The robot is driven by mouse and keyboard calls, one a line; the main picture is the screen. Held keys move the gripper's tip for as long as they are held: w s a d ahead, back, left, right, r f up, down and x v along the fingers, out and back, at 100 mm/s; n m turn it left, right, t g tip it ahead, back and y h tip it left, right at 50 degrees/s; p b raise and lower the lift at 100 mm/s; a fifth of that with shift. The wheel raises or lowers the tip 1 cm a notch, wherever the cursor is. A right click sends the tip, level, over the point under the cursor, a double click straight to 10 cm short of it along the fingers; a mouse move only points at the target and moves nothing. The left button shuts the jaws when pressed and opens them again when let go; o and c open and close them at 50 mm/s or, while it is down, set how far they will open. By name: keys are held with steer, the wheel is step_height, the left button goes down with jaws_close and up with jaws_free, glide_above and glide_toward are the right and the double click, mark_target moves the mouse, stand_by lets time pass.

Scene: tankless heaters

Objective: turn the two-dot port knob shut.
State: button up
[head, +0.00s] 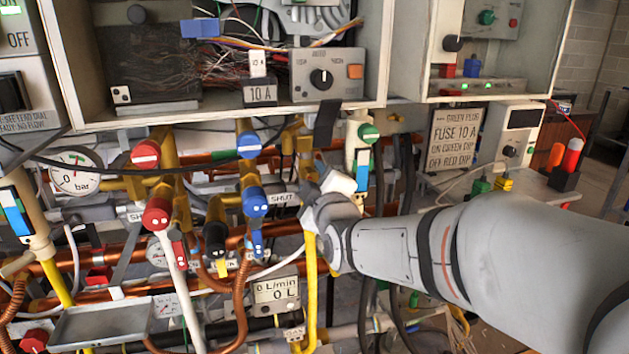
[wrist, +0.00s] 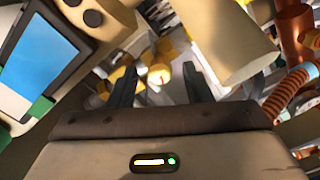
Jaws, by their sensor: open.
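Several port knobs stand on the pipework in the head view. A blue knob (head: 254,201) and a red knob (head: 157,214) carry small pale dots, and a black knob (head: 214,237) hangs lower between them. A round yellow part (wrist: 160,76) with a pale face shows beyond and between the fingertips, apparently untouched. In the head view my wrist is right of the blue knob, and my fingertips are hidden.
A blue-and-white indicator (wrist: 42,68) is close at the left in the wrist view, and ribbed orange hose (wrist: 288,92) at the right. Red and blue barred knobs, a pressure gauge (head: 76,173) and a flow meter (head: 276,291) crowd the pipes. Free room is tight.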

steer(key=shift+c, duration=0.4)
jaws_close()
steer(key=shift+f+m+b, duration=0.2)
steer(key=shift+m+b, duration=0.1)
steer(key=shift+b, duration=0.2)
steer(key=m+b, duration=1)
steer(key=b, duration=0.1)
steer(key=shift+f+m, duration=0.1)
steer(key=shift+m, duration=0.2)
steer(key=shift+m+b, duration=1.05)
steer(key=shift+m, duration=0.05)
